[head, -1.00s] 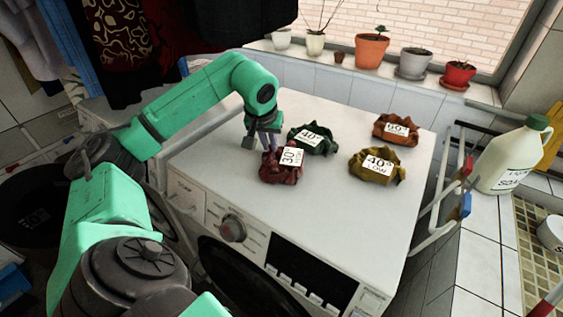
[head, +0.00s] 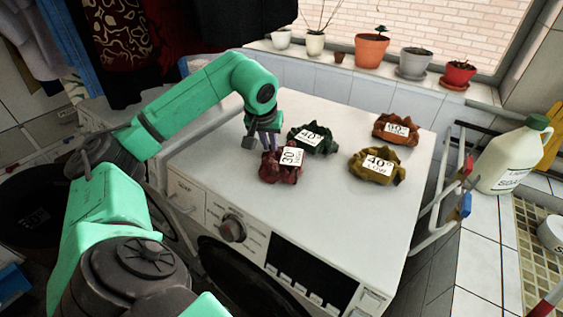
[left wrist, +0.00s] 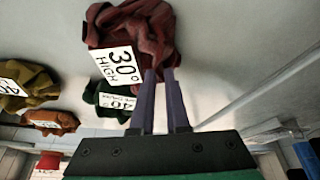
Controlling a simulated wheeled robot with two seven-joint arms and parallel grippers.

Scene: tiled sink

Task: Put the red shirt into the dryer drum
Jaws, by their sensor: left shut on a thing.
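The red shirt (head: 276,171) is a crumpled dark red bundle with a white "30°" label, on top of the white machine (head: 215,185) near its front left. It also shows in the left wrist view (left wrist: 150,30), where the label reads "30° HIGH". My left gripper (head: 266,147) is at the shirt's back left edge, its two purple fingers shut on the cloth. The machine's round door (head: 240,285) stands open at the front; the drum's inside is hidden from the head view. My right gripper is not in view.
Green (head: 318,139), orange-brown (head: 397,129) and mustard (head: 378,166) bundles with labels lie on the machine top to the right. A drying rack (head: 440,195) and a white jug (head: 513,158) stand at right. Flower pots line the windowsill. The machine top's front right is clear.

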